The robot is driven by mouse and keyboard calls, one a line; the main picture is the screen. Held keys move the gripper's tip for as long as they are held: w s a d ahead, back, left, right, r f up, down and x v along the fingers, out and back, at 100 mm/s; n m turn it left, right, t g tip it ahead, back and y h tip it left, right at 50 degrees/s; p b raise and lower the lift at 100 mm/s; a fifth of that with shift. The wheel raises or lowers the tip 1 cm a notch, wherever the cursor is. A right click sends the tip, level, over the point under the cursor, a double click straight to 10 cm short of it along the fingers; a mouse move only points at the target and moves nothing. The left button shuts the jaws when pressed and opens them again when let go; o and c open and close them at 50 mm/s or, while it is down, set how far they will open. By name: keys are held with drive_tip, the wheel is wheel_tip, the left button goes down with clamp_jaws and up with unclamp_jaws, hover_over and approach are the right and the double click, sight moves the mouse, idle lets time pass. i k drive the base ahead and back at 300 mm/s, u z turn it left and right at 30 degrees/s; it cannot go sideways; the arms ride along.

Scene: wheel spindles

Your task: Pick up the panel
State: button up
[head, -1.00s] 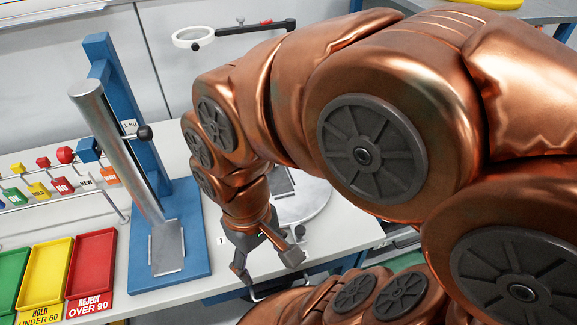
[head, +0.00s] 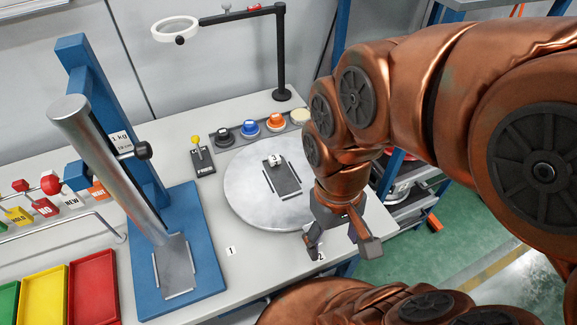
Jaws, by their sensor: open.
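A dark grey rectangular panel (head: 287,181) with pale edge strips lies on a round grey disc (head: 243,200) on the bench. A similar grey plate (head: 174,266) lies on the base of the blue stand (head: 205,235), below a tilted metal cylinder. I cannot tell which of the two is the task's panel. My gripper (head: 342,248) is open and empty, pointing down near the bench's front right edge. It is right of and nearer than the disc's panel, apart from it.
The tall metal cylinder (head: 95,155) and blue upright stand at the left. A yellow-handled switch (head: 199,150), several coloured buttons (head: 249,128) and a magnifier arm (head: 284,60) are behind the disc. Coloured trays (head: 92,285) are at front left. Green floor lies right of the bench.

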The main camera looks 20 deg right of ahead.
sight(283, 179)
drive_tip(key=k, duration=0.5)
drive_tip(key=z, duration=2.55)
drive_tip(key=k, duration=1.5)
drive_tip(key=u, duration=2.15)
drive_tip(key=i, duration=0.5)
